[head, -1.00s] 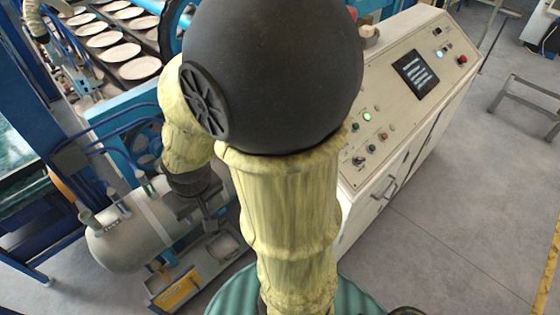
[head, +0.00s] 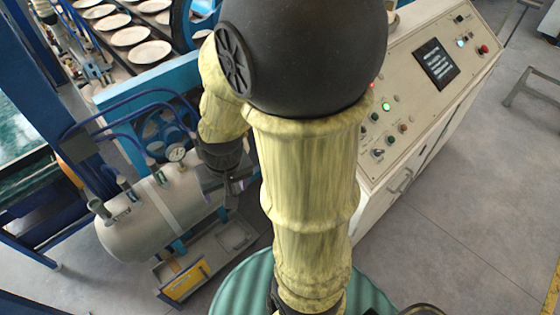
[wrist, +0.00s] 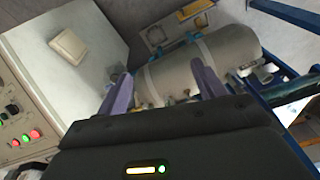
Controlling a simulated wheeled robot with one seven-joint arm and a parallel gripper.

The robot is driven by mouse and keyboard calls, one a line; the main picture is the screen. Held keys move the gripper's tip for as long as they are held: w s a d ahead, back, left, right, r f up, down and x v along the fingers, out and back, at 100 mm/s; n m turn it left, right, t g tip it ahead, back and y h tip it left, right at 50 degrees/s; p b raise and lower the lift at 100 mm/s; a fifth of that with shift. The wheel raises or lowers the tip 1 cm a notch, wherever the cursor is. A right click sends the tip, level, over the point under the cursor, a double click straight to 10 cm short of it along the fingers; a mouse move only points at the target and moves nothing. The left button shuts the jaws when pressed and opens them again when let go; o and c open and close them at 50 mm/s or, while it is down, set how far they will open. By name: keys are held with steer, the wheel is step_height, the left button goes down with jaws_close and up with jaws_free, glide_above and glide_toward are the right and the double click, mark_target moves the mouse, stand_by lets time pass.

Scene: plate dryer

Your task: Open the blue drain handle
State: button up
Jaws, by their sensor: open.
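The grey horizontal tank (head: 145,222) stands at the left in the head view, with a gauge and several fittings on top. It also shows in the wrist view (wrist: 222,58), tilted, beyond my fingers. I cannot pick out the blue drain handle with certainty; a small blue part (wrist: 196,38) shows along the tank's edge in the wrist view, perhaps a support. My gripper (head: 232,192) is beside the tank's right end in the head view, partly hidden by its own wrist. In the wrist view my gripper (wrist: 161,69) is open, its two purple fingers apart with nothing held between them.
A tray with a yellow panel (head: 186,281) lies on the floor before the tank. A cream control cabinet (head: 405,85) stands to the right. Blue pipes (head: 125,112) arch behind the tank, and plates (head: 130,36) sit on the machine beyond. Open floor (head: 450,220) lies right.

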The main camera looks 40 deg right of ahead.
steer(key=w+d+f+m+t+y+b, duration=0.2)
steer(key=d+f+m+y+b, duration=0.2)
steer(key=f+m+b, duration=0.7)
steer(key=w+d+f+m+t+y+b, duration=0.15)
steer(key=d+f+m+y+b, duration=0.45)
steer(key=f+b, duration=0.6)
steer(key=d+f+m+t+h+b, duration=0.4)
steer(key=d+m, duration=0.4)
steer(key=d, duration=0.3)
steer(key=d+f+m+t+h+b, duration=0.5)
steer(key=d+m+t+b, duration=0.2)
steer(key=d, duration=0.5)
steer(key=shift+s+d+f+m+t+b, duration=0.25)
steer(key=shift+f+m+t+b, duration=0.15)
steer(key=shift+m+t, duration=0.35)
steer(key=shift+w, duration=0.1)
steer(key=w+b, duration=0.1)
steer(key=w, duration=0.4)
steer(key=w+a, duration=0.1)
steer(key=w, duration=0.5)
steer(key=w+b, duration=0.1)
steer(key=w, duration=0.5)
steer(key=shift+w+a+b, duration=0.15)
steer(key=shift+a+b, duration=0.05)
steer(key=shift+b, duration=0.15)
